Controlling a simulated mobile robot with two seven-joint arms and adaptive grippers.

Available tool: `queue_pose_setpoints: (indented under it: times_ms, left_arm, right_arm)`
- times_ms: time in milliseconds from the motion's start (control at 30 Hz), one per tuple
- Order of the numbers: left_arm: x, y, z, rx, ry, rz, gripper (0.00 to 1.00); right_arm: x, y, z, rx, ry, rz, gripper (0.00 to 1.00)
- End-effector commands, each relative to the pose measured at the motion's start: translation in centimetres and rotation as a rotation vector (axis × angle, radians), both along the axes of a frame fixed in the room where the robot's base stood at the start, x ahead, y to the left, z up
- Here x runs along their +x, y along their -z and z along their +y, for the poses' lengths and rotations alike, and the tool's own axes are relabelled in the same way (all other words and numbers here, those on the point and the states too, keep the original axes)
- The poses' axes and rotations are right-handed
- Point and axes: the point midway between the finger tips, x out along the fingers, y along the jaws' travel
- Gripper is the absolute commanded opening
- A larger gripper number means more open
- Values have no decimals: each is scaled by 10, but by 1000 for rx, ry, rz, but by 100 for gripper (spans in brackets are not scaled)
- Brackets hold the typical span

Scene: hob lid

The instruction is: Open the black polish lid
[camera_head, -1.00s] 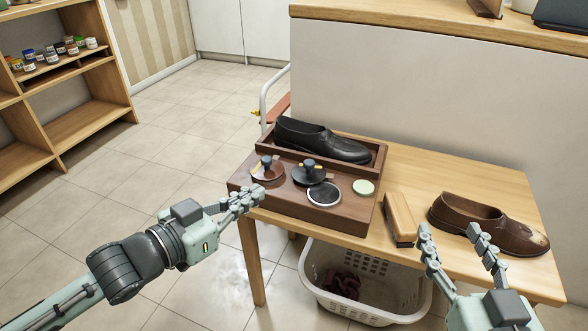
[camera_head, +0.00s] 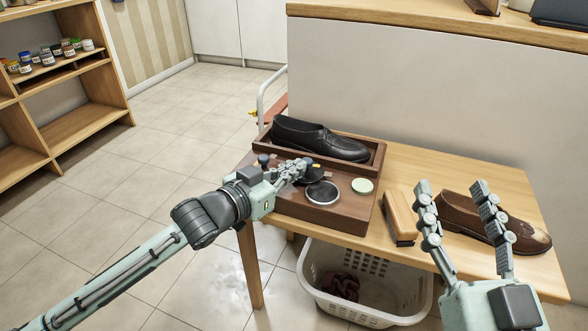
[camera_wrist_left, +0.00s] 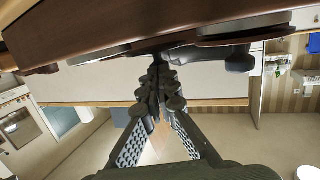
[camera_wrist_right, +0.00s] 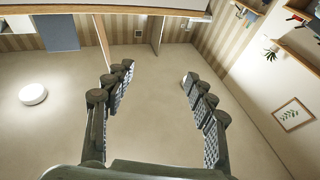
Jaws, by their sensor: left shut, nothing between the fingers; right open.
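The black polish lid (camera_head: 318,175) is a dark disc on the brown wooden tray (camera_head: 328,218). My left gripper (camera_head: 306,162) reaches over the tray from the left, right at this lid, and hides its knob and most of it. The left fingers are shut with nothing between them; they also show closed together in the left wrist view (camera_wrist_left: 158,64), just beside dark round shapes. Whether they touch the lid I cannot tell. A second knob (camera_head: 263,159) shows left of the fingers. My right gripper (camera_head: 450,184) is open and empty, in front of the brown shoe.
A dark round dish with a pale rim (camera_head: 322,193) and a pale green round tin (camera_head: 362,186) sit on the tray. A black shoe (camera_head: 320,140) lies behind. A brush (camera_head: 398,215) and a brown shoe (camera_head: 530,238) are at right. A white basket (camera_head: 380,300) stands below.

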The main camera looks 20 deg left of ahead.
Motion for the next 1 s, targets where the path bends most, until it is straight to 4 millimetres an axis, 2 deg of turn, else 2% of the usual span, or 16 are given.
queue_pose_setpoints:
  times_ms: [367, 467, 667, 800, 1000]
  left_arm:
    - [1, -1, 0, 0, 0, 0, 0]
    - [2, -2, 2, -1, 0, 0, 0]
    - [7, -3, 4, -1, -1, 2, 0]
    - [10, -3, 6, -2, 0, 1, 0]
    - [14, -2, 8, -1, 0, 0, 0]
  right_arm:
    - [2, 4, -1, -13, 4, 24, 56]
    - [9, 23, -7, -60, 19, 114, 56]
    - [17, 77, -29, -179, 66, 356, 56]
    - [13, 113, -49, -254, 102, 525, 56]
    - [-1, 153, -77, -334, 148, 725, 56]
